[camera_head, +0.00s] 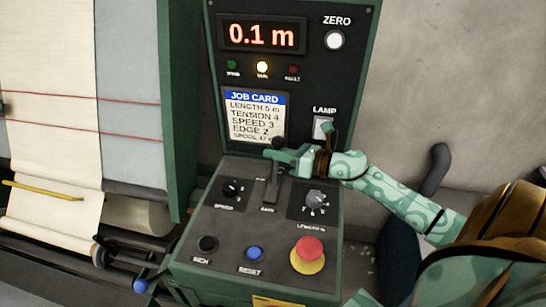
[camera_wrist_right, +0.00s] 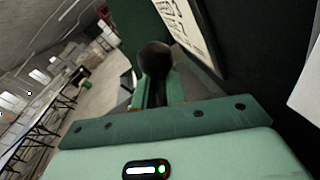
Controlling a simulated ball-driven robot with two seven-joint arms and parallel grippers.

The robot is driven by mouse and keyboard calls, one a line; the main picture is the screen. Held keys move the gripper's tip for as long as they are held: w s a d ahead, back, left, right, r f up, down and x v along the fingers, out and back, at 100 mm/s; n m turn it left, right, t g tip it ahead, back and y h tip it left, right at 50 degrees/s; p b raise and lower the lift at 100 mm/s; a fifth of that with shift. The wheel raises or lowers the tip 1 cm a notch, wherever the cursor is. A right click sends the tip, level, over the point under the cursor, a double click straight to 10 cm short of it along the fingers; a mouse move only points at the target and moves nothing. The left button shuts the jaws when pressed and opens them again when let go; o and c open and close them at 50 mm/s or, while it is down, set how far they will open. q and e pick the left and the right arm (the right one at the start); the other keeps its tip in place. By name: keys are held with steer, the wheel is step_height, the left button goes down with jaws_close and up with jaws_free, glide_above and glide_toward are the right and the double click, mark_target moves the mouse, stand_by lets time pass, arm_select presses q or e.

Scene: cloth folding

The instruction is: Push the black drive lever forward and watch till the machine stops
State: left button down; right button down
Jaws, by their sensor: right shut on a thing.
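The black drive lever (camera_head: 270,187) stands up from its slot in the middle of the green control console (camera_head: 225,262). My right gripper (camera_head: 281,155) is shut on the lever near its top, just below the dark knob. The round black knob (camera_wrist_right: 153,58) also shows in the right wrist view, between my fingers. The red display (camera_head: 261,35) reads 0.1 m. My left gripper is not in view.
A job card (camera_head: 255,115) is on the upright panel. A red stop button (camera_head: 309,253), a blue reset button (camera_head: 254,253) and two dials surround the lever. A blue-knobbed crank (camera_head: 140,286) sits lower left.

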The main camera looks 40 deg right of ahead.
steer(key=c, duration=1.5)
jaws_free()
steer(key=shift+d, duration=0.3)
steer(key=shift+c, duration=0.2)
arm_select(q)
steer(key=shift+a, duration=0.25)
arm_select(e)
steer(key=shift+s, duration=0.25)
steer(key=v, duration=1.6)
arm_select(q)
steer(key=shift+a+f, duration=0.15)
arm_select(e)
steer(key=shift+w, duration=0.1)
